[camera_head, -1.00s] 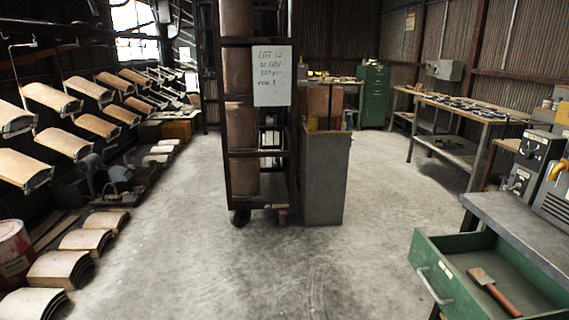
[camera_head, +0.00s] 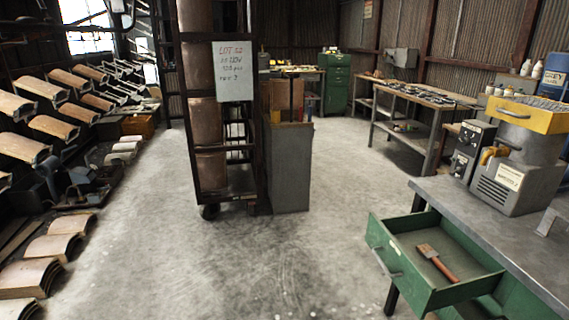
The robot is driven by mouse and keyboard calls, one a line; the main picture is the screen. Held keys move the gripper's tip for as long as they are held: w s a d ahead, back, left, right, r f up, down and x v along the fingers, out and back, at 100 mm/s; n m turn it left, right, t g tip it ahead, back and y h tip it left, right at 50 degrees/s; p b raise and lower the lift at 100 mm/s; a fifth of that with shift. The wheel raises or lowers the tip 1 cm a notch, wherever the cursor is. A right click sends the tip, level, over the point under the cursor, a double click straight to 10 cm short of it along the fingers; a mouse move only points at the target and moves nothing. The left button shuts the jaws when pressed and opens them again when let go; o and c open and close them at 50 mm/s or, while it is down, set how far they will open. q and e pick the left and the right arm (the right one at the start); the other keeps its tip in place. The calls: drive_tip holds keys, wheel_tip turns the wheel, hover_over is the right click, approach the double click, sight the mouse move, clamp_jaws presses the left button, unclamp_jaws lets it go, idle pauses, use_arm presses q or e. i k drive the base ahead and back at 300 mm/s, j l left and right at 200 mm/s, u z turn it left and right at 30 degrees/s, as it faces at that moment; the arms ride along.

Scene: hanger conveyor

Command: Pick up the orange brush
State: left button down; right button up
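A brush (camera_head: 437,262) with an orange-brown handle and a darker, wider head lies in an open green drawer (camera_head: 404,289) at the lower right. The drawer is pulled out from under a grey-topped workbench (camera_head: 452,200). The brush lies flat on the drawer floor, its head toward the back left and its handle toward the front right. Neither of my grippers shows in the head view.
A grey and yellow machine (camera_head: 512,185) stands on the workbench. A tall rack (camera_head: 203,160) on wheels with a paper sign (camera_head: 232,70) stands mid-floor beside a grey cabinet (camera_head: 291,170). Curved tiles (camera_head: 50,248) line the left. The concrete floor (camera_head: 290,262) in front is clear.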

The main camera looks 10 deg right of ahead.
sight(425, 250)
drive_tip(key=z, duration=1.3)
